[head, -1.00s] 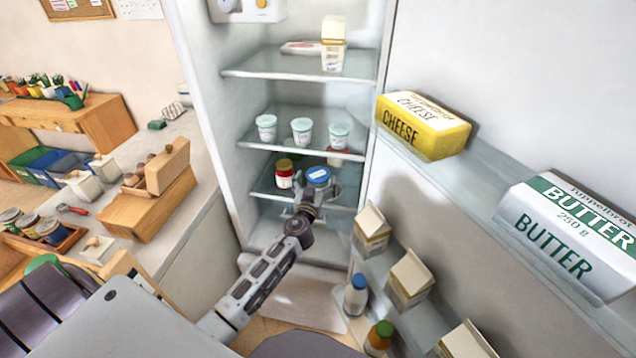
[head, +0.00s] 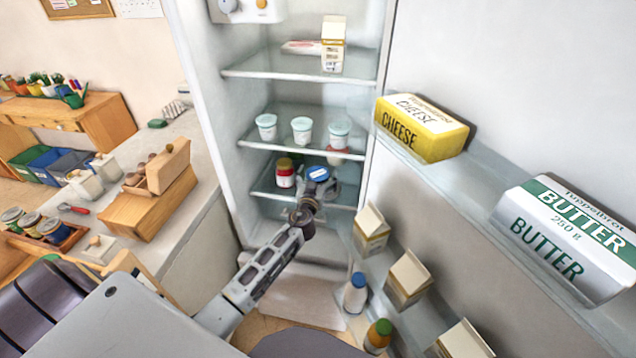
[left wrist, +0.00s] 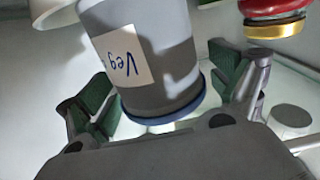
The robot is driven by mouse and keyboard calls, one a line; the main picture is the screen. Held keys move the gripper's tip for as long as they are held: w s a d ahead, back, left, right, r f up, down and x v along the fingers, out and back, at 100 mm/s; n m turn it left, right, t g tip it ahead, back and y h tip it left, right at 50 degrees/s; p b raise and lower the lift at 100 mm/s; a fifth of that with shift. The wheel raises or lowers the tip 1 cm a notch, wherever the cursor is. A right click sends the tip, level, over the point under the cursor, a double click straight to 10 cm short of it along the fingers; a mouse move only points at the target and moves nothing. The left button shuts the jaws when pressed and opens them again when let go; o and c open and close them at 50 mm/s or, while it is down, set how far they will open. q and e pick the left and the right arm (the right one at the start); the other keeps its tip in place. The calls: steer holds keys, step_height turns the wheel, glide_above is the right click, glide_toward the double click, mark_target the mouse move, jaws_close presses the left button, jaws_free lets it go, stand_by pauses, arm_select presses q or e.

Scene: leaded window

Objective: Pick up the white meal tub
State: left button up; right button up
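The white meal tub has a blue lid (head: 318,172) and stands on the lower fridge shelf in the head view. In the left wrist view the tub (left wrist: 160,65) appears upside down, grey in shadow, with a pale label starting "Veg". My left gripper (head: 320,188) is at the front of the tub. In the left wrist view its green-padded fingers (left wrist: 172,95) are spread on both sides of the tub, with gaps, so it is open. The gripper hides the tub's lower body in the head view. My right gripper is not in view.
A red jar (head: 285,172) stands just left of the tub; its gold lid shows close by in the left wrist view (left wrist: 275,30). Several pale cups (head: 302,130) stand on the shelf above. The fridge door at right holds cheese (head: 422,127), butter (head: 565,237), cartons and bottles.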

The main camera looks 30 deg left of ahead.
arm_select(q)
steer(key=c, duration=1.2)
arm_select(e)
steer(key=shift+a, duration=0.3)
arm_select(q)
steer(key=shift+r, duration=0.25)
